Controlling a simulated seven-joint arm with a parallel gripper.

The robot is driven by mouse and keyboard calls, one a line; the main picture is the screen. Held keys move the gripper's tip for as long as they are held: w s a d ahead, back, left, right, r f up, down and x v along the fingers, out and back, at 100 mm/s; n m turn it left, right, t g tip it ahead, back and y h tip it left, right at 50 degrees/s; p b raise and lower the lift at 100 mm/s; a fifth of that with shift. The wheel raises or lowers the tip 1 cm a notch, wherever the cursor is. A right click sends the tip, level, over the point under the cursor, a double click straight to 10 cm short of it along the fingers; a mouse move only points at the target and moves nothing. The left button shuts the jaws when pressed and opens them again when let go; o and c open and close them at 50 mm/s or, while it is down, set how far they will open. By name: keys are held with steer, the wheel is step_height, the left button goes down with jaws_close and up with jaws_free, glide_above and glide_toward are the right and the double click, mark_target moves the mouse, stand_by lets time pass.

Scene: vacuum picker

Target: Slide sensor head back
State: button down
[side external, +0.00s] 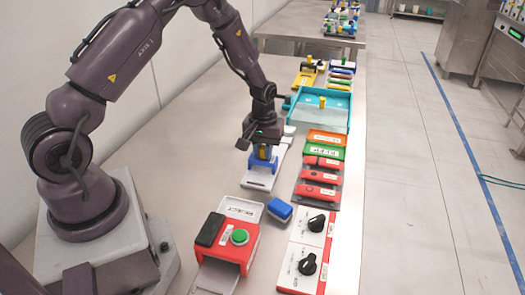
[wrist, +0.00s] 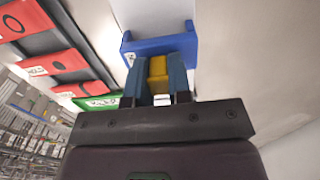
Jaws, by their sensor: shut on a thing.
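The sensor head appears to be the blue bracket (side external: 262,165) with a yellow grip, on a white rail plate (side external: 257,184) in the middle of the table. In the wrist view the blue bracket (wrist: 165,43) lies just beyond my fingers, and the yellow grip (wrist: 158,72) is between them. My gripper (side external: 264,152) points down from above in the side view. In the wrist view my gripper (wrist: 159,82) is shut on the yellow grip. The fingers hide the grip's sides, and my wrist hides its top in the side view.
A red box with a green button (side external: 239,237) and a loose blue block (side external: 279,209) stand nearer the camera. To the right are black-knob panels (side external: 310,264), red tiles (side external: 319,177), a green tile (side external: 325,152) and a teal tray (side external: 333,110). Bare table lies left of the rail.

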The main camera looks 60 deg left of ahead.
steer(key=w+a, duration=0.7)
steer(key=shift+w+a, duration=0.2)
steer(key=shift+w, duration=0.05)
steer(key=c, duration=1)
jaws_free()
steer(key=shift+c, duration=0.2)
step_height(320, 180, up, 13)
steer(key=shift+s, duration=0.1)
